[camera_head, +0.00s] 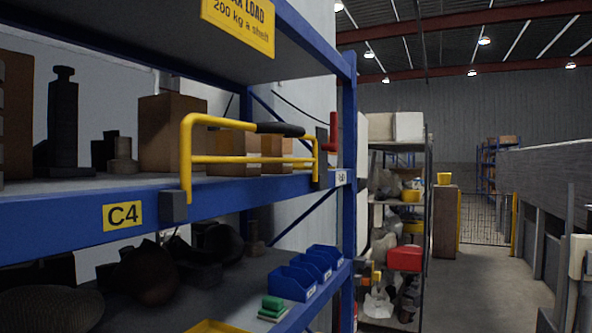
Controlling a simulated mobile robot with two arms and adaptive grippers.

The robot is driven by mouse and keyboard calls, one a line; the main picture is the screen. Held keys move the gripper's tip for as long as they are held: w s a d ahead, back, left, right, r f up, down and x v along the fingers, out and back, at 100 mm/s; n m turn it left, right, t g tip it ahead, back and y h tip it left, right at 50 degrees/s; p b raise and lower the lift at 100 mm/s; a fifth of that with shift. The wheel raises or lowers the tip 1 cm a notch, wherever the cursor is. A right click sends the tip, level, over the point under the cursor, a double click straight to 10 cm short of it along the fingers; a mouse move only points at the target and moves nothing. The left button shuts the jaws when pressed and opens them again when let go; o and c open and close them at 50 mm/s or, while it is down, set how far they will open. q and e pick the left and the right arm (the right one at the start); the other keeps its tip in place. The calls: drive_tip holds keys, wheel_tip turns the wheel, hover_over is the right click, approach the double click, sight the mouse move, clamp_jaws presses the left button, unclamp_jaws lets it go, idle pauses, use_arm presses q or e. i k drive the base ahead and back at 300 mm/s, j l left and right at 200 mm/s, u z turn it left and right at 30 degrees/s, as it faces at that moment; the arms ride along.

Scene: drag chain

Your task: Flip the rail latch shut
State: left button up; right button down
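A yellow tubular rail (243,160) spans the front of the shelf marked C4, with a black grip sleeve (280,129) on its top bar. Its left end stands by a dark grey block (173,206) on the blue beam. Its right end comes down by a dark bracket near the blue upright. A red latch lever (333,132) stands upright beside that upright, just right of the rail's end. I cannot tell whether the latch touches the rail. Neither of my grippers is in view.
Cardboard boxes (172,132) and dark parts stand on the shelf behind the rail. Blue bins (303,276) and small green blocks (272,306) sit on the lower shelf. A second rack (427,170) stands beyond. The aisle floor (485,285) at right is open.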

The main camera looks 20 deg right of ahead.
sight(333, 147)
drive_tip(key=i+l, duration=0.15)
drive_tip(key=l, duration=0.25)
drive_tip(key=i+l, duration=0.15)
drive_tip(key=l, duration=0.25)
drive_tip(key=i+l, duration=0.1)
drive_tip(key=l, duration=0.3)
drive_tip(key=i+l+u, duration=0.1)
drive_tip(key=l, duration=0.35)
drive_tip(key=i+l, duration=0.2)
drive_tip(key=l, duration=0.2)
drive_tip(key=i+l, duration=0.1)
drive_tip(key=l, duration=0.3)
drive_tip(key=i+l, duration=0.15)
drive_tip(key=l, duration=0.3)
drive_tip(key=u, duration=0.05)
